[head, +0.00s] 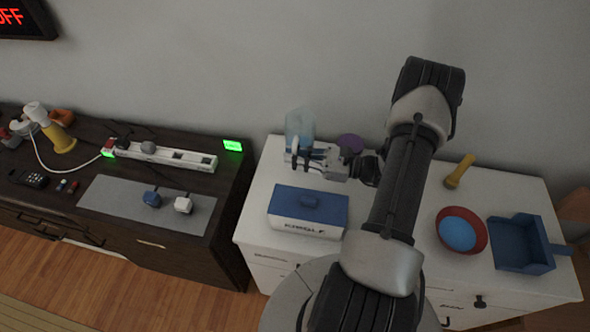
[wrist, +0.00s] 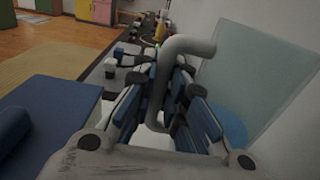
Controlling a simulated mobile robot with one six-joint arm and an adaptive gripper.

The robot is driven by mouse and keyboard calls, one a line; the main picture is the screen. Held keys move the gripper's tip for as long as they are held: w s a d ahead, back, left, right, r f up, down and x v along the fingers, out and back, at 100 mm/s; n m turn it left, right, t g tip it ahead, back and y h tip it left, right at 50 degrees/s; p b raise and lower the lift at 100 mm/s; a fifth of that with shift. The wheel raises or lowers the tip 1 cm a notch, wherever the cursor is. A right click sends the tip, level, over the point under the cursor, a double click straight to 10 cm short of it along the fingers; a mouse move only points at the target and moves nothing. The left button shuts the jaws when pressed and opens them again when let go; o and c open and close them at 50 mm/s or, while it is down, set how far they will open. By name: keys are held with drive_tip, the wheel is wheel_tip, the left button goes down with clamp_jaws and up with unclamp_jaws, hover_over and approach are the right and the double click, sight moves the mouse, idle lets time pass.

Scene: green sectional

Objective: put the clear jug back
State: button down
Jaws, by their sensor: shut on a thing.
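The clear jug (head: 300,124) stands upright at the back left of the white cabinet top, near the wall. In the wrist view its see-through body (wrist: 262,85) fills the right side, and its grey handle (wrist: 188,47) rises between my fingers. My gripper (head: 300,158) is at the front of the jug, shut on the handle. In the wrist view the fingers of my gripper (wrist: 172,100) lie on both sides of the handle. Whether the jug's base touches the cabinet top is hard to tell.
A blue-lidded white box (head: 308,212) is just in front of my gripper. A purple thing (head: 350,143) is partly behind my wrist. A yellow flashlight (head: 459,171), a red bowl (head: 479,221) and a blue dustpan (head: 522,243) lie right of my arm. A dark sideboard (head: 110,236) stands left.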

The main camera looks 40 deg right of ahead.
sight(295, 170)
drive_tip(key=shift+f+b, duration=0.65)
drive_tip(key=shift+f, duration=1.6)
drive_tip(key=shift+f, duration=0.25)
drive_tip(key=c, duration=1.6)
unclamp_jaws()
drive_tip(key=shift+c, duration=0.2)
